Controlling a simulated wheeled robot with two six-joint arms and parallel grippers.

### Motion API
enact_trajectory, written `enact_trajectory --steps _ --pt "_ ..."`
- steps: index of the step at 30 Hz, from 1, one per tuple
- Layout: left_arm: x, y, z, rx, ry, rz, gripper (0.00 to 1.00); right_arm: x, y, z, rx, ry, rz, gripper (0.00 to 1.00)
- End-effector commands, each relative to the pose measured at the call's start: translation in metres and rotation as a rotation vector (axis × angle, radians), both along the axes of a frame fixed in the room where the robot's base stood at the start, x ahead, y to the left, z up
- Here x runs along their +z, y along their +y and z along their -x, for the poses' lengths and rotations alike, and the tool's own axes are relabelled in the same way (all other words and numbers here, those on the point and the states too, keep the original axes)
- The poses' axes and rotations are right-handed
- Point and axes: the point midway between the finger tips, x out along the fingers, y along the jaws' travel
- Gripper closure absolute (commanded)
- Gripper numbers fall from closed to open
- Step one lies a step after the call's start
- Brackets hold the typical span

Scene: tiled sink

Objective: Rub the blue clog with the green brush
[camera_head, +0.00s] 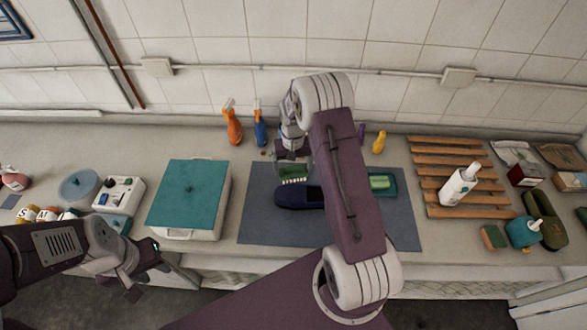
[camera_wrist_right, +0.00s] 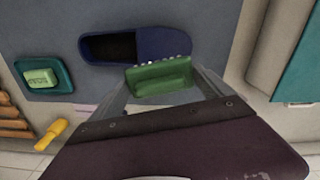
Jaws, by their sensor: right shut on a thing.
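The dark blue clog (camera_head: 290,197) lies on the grey-blue mat (camera_head: 262,222), partly hidden by my right arm. In the right wrist view the whole clog (camera_wrist_right: 165,45) shows, its dark opening to the left. My right gripper (camera_head: 292,166) is shut on the green brush (camera_head: 293,175) just behind the clog. In the right wrist view the brush (camera_wrist_right: 160,78) sits between the fingers, its pale bristles at the clog's edge; I cannot tell whether they touch. My left gripper (camera_head: 148,275) is open and empty at the counter's front edge, away from the clog.
A green soap bar in a teal dish (camera_head: 384,183) is on the mat's right side. A teal-lidded white box (camera_head: 188,195) stands left of the mat. Orange (camera_head: 233,127) and blue (camera_head: 260,128) spray bottles stand behind. A wooden slatted rack (camera_head: 430,160) with a white bottle is right.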

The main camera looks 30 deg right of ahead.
Motion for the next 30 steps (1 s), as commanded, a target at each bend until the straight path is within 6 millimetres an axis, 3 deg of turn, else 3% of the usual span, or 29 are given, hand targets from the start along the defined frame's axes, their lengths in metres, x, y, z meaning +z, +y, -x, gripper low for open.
enact_trajectory --steps 10,30 --pt "0.025 0.0 0.0 0.0 0.0 0.0 0.64 0.031 0.002 0.0 0.002 0.0 0.0 0.61" --pt "0.024 0.0 0.0 0.0 0.0 0.0 0.64 0.031 0.002 0.0 0.001 0.0 0.0 0.61"
